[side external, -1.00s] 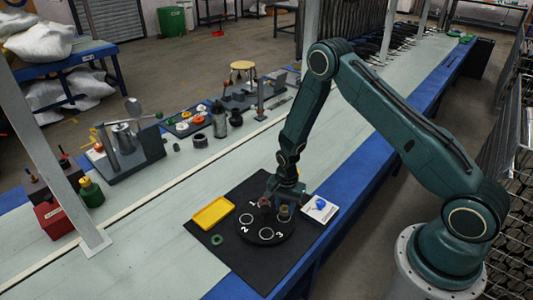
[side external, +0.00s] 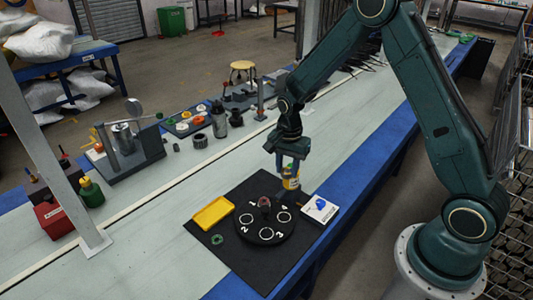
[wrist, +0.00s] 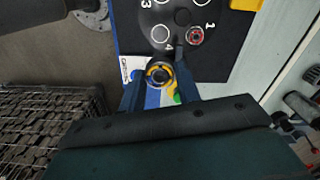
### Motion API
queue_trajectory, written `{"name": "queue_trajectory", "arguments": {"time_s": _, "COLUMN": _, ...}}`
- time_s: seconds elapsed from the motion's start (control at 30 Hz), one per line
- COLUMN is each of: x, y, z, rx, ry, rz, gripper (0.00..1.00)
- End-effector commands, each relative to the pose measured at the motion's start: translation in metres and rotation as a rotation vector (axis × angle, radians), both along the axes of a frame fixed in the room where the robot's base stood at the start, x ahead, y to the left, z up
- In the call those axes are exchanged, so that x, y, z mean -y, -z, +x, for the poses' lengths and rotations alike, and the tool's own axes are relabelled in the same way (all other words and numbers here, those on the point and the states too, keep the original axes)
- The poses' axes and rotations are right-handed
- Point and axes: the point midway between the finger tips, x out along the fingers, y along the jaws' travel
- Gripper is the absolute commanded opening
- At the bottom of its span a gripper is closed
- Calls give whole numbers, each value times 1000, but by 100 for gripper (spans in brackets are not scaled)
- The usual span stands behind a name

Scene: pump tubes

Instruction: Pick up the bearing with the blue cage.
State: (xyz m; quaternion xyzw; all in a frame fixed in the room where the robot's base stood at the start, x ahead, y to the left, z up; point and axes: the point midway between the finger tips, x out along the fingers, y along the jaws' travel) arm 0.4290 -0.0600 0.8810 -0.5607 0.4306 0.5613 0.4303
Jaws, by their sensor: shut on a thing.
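My gripper (side external: 291,166) is raised above the far right edge of the round dark plate (side external: 250,236). It is shut on a ring-shaped part (side external: 291,184) with yellow-orange showing. In the wrist view, that part (wrist: 159,73) sits between the fingers as a grey ring with yellow-orange inside; blue, green and yellow patches show behind it. I cannot make out a blue cage on the held part. A small blue object (side external: 321,204) lies on a white block (side external: 318,214) right of the plate; its kind is too small to tell. A reddish ringed part (wrist: 195,36) sits at spot 1.
The plate's spots 2, 3 and 4 are empty white circles. A yellow tray (side external: 212,213) and a small green ring (side external: 216,239) lie on the black mat (side external: 197,231), left of the plate. Machines and loose parts stand along the bench behind.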

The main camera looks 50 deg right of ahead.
Motion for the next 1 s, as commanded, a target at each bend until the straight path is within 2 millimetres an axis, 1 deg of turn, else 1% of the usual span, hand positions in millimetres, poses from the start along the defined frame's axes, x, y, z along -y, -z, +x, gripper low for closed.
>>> {"name": "queue_trajectory", "arguments": {"time_s": 0.1, "x": 0, "y": -8, "z": 1, "rx": 2, "ry": 0, "rz": 0, "gripper": 9}}
{"name": "queue_trajectory", "arguments": {"time_s": 0.23, "x": 0, "y": -11, "z": 0, "rx": 1, "ry": 0, "rz": 0, "gripper": 9}}
{"name": "queue_trajectory", "arguments": {"time_s": 0.8, "x": 0, "y": -11, "z": 1, "rx": 1, "ry": 0, "rz": 0, "gripper": 9}}
{"name": "queue_trajectory", "arguments": {"time_s": 1.0, "x": -2, "y": -11, "z": 9, "rx": 3, "ry": -1, "rz": 0, "gripper": 9}}
